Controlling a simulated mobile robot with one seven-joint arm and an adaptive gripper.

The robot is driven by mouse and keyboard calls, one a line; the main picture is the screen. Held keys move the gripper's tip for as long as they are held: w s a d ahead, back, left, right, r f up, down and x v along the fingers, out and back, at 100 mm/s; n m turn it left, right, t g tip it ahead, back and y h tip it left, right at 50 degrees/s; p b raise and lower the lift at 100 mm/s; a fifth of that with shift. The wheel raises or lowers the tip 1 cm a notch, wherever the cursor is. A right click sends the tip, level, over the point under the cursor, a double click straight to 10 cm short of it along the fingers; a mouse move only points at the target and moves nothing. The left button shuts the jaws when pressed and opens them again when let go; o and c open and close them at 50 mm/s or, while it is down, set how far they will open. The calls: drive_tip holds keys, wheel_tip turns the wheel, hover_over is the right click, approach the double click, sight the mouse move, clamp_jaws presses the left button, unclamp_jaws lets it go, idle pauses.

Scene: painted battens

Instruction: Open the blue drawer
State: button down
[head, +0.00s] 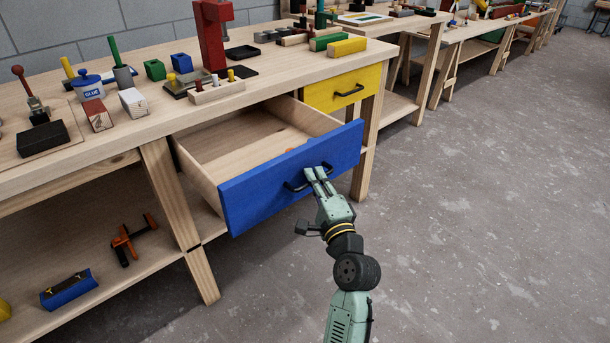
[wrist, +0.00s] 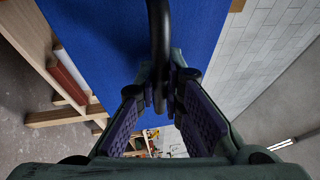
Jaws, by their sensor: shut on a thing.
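The blue drawer (head: 285,176) is pulled well out from under the bench top in the head view. In the wrist view the blue front (wrist: 120,40) fills the upper middle. The black handle (wrist: 159,35) runs down between the fingertips of my gripper (wrist: 162,95).
A yellow drawer (head: 330,92) beside it is shut. The bench top (head: 150,122) holds blocks, a glue pot (head: 88,85) and a red press (head: 211,35). The grey floor (head: 480,200) to the right is clear.

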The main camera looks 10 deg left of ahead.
drive_tip(key=shift+s+d, duration=0.2)
drive_tip(key=shift+d, duration=0.05)
drive_tip(key=c, duration=2)
unclamp_jaws()
drive_tip(key=shift+o, duration=0.2)
drive_tip(key=v, duration=1.2)
